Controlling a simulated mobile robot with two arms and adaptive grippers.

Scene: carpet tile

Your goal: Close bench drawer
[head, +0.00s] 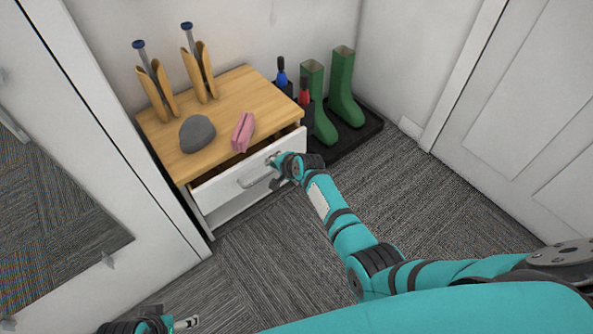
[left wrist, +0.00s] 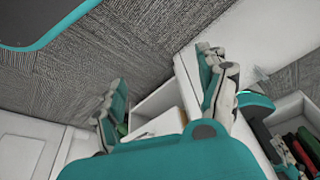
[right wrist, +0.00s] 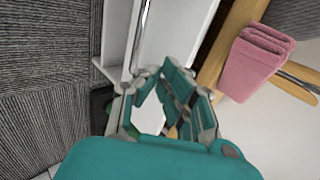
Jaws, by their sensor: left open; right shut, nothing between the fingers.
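The bench (head: 222,95) has a wooden top and a white drawer (head: 225,190) with a bar handle (head: 258,175). The drawer stands partly open, with a dark gap showing behind its front. My right gripper (head: 274,168) is at the drawer front, beside the right end of the handle. In the right wrist view its fingers (right wrist: 165,72) are shut and empty, close to the white front and the handle (right wrist: 143,32). I cannot tell whether they touch it. My left gripper (head: 188,323) is low at the bottom left, away from the bench. Its fingers (left wrist: 160,92) are spread open.
Green boots (head: 345,95) stand on a dark tray (head: 365,130) at right. A mirrored white door is at left. Carpet in front is clear.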

